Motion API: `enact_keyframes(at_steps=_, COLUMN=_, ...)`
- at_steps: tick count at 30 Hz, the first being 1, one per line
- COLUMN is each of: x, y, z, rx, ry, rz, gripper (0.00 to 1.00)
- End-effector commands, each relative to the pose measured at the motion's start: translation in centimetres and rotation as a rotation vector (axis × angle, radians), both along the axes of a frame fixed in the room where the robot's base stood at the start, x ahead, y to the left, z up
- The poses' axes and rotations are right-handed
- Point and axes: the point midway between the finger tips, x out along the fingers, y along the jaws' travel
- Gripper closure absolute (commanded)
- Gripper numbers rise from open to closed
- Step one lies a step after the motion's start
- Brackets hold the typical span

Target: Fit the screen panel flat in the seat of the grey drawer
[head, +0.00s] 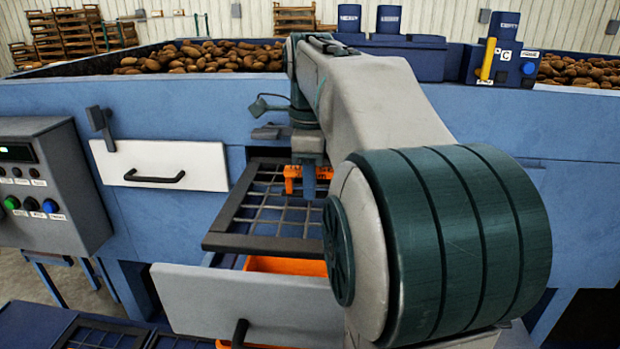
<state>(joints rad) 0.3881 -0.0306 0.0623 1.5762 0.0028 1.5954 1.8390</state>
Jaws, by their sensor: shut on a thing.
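The screen panel (255,243), a dark frame with an open grid, lies over the pulled-out grey drawer (240,300). It looks roughly level. My gripper (309,187) points down and is shut at an orange piece on the panel's back part, partly hidden by the blue fingers. Orange shows inside the drawer, in a gap between the panel's front bar and the drawer front. My arm hides the right side of the panel and drawer. I cannot tell whether the panel touches the drawer's seat.
A closed white drawer (160,165) with a black handle is at the left of the panel. A grey control box (45,190) stands at far left. More dark grid panels (95,338) lie low at the lower left. Potatoes (200,57) fill the blue machine's top behind.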

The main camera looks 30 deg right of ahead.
Motion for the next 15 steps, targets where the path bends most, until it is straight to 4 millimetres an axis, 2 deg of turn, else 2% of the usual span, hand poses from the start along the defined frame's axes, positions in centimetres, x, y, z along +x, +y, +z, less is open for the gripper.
enact_keyframes(at_steps=1, x=0.0, y=0.0, z=-0.9, rx=-0.001, ry=-0.004, rz=0.0, gripper=1.0)
enact_keyframes(at_steps=15, x=0.0, y=0.0, z=-5.4, rx=-0.001, ry=-0.004, rz=0.0, gripper=1.0)
